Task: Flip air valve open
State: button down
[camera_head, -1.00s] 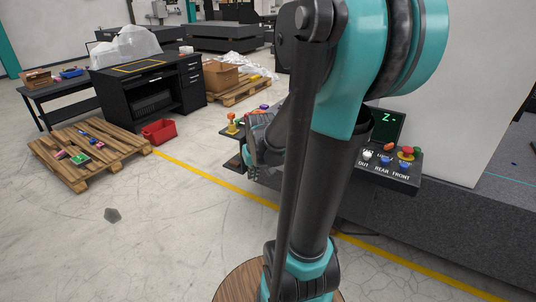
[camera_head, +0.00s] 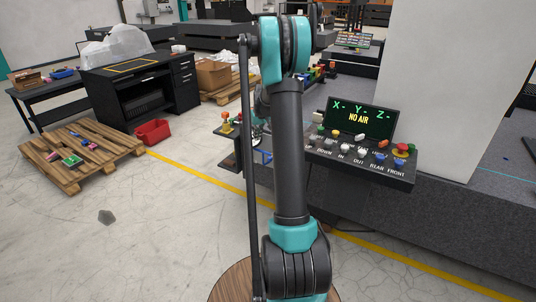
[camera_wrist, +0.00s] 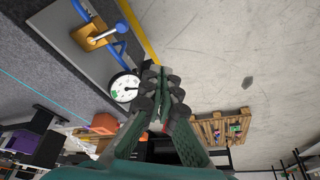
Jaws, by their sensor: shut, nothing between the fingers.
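The air valve (camera_wrist: 92,38) shows in the wrist view as a brass-coloured body on a grey plate, with a silver lever ending in a blue tip (camera_wrist: 121,28). Blue pipe (camera_wrist: 121,56) runs from it towards a round white gauge (camera_wrist: 122,90). My gripper (camera_wrist: 160,78) is shut and empty. In the picture it lies right of the gauge and below the lever, apart from the lever. In the head view my arm hides most of the gripper and the valve; a bit of blue pipe (camera_head: 264,156) shows left of the arm.
A control panel (camera_head: 375,165) with several knobs stands right of my arm; its screen (camera_head: 358,118) reads "X- Y- Z-" and "NO AIR". A pallet (camera_head: 80,155) and red bin (camera_head: 153,132) lie farther left.

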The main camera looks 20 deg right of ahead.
jog(key=w+d+f, duration=0.7)
jog(key=w+d, duration=0.1)
jog(key=w, duration=0.1)
jog(key=shift+d, duration=0.35)
notch_tip(320, 180, down, 10)
jog(key=shift+s, duration=0.35)
dwell(0.4)
